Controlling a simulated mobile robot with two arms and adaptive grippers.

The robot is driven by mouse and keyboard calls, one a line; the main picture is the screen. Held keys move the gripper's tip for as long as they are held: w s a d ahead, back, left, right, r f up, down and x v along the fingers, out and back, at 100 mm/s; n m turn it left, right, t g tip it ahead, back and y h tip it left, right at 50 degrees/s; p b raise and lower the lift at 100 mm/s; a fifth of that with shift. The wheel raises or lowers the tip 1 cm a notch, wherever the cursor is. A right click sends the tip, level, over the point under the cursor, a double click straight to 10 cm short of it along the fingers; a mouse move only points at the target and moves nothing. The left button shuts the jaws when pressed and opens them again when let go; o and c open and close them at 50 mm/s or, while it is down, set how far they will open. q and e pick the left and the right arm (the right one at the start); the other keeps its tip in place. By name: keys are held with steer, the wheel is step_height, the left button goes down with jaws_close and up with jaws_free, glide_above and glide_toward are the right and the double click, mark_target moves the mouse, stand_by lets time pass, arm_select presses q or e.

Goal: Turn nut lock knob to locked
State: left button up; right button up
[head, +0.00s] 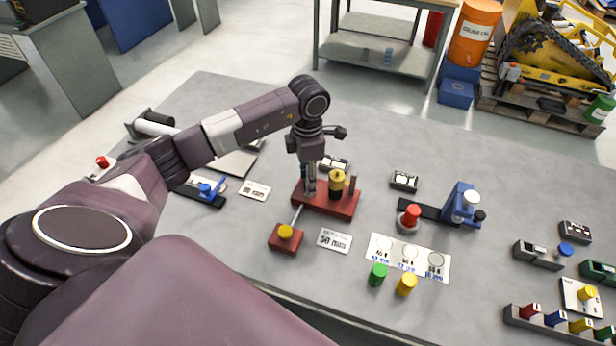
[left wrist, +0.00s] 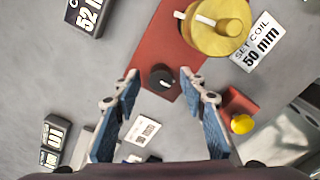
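A red base (head: 340,208) sits on the grey bench and carries a yellow and black cylinder (head: 336,183). In the left wrist view, a small round black knob (left wrist: 162,78) stands on the red base (left wrist: 150,45), near the yellow cylinder (left wrist: 220,25). It looks like the nut lock knob; its setting is too small to read. My left gripper (head: 311,188) points down over the left part of the base. In the left wrist view its blue-padded fingers (left wrist: 159,86) are spread, with the knob showing between the tips. Contact is not visible. My right gripper is out of view.
A small red block with a yellow knob (head: 285,233) stands in front, joined by a rod. A "50 mm" card (head: 335,240) lies beside it. Green (head: 377,275) and yellow (head: 406,285) cylinders stand by a white card (head: 385,245). A blue fixture (head: 462,203) is to the right.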

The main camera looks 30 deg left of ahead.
arm_select(q)
steer(key=c, duration=1.1)
jaws_close()
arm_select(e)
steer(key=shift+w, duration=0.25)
arm_select(q)
steer(key=shift+n, duration=0.4)
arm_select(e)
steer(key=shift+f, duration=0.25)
arm_select(q)
steer(key=n+b, duration=0.1)
steer(key=n, duration=0.2)
steer(key=shift+b, duration=0.4)
steer(key=n+b, duration=0.1)
steer(key=n, duration=0.3)
steer(key=n+b, duration=0.1)
steer(key=n, duration=0.4)
steer(key=n+b, duration=0.1)
steer(key=n, duration=0.4)
steer(key=shift+r, duration=0.1)
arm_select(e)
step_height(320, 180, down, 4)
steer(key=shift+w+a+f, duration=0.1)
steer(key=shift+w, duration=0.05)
arm_select(q)
steer(key=shift+w, duration=0.1)
